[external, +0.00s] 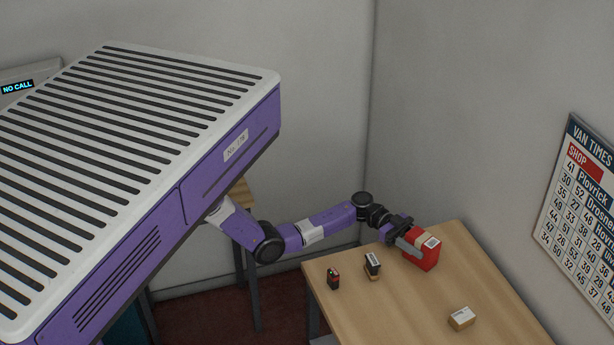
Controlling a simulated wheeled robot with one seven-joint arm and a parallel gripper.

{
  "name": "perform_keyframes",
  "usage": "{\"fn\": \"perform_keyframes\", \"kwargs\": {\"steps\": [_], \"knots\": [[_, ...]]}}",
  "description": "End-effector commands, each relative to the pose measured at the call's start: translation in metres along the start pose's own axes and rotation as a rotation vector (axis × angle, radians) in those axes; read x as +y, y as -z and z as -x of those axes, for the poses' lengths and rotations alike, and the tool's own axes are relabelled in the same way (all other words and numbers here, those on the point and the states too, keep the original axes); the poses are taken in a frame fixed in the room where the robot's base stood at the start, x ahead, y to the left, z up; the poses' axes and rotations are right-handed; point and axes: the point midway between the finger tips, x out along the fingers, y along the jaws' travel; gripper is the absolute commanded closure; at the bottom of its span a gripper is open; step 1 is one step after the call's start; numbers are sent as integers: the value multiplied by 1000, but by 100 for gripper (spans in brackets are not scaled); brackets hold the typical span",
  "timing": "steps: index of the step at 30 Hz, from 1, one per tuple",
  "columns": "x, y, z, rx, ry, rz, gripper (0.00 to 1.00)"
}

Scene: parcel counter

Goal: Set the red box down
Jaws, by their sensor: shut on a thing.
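The red box (426,258) has a tan band and a white label on top. It is at the far side of the wooden counter (400,310), close to the wall. My gripper (413,242) is shut on the red box, reaching it from the left. Whether the box's underside touches the counter or hangs just above it, I cannot tell from this view. The far finger is mostly hidden.
A small black and red device (333,279) stands further left. A small tan box with a white label (461,318) lies nearer the front. The counter between them is clear.

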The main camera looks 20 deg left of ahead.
Motion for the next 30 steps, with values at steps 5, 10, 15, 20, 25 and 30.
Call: {"fn": "perform_keyframes", "kwargs": {"steps": [5, 10, 15, 20, 25, 30], "knots": [[0, 1, 0, 1, 0, -1, 100], [0, -3, 0, 0, 0, 0, 51], [0, -2, 0, 0, 0, 0, 31], [0, -2, 0, 0, 0, 0, 31], [0, 2, 0, 0, 0, 0, 31], [-1, -1, 21, 1, 4, -2, 31]]}}
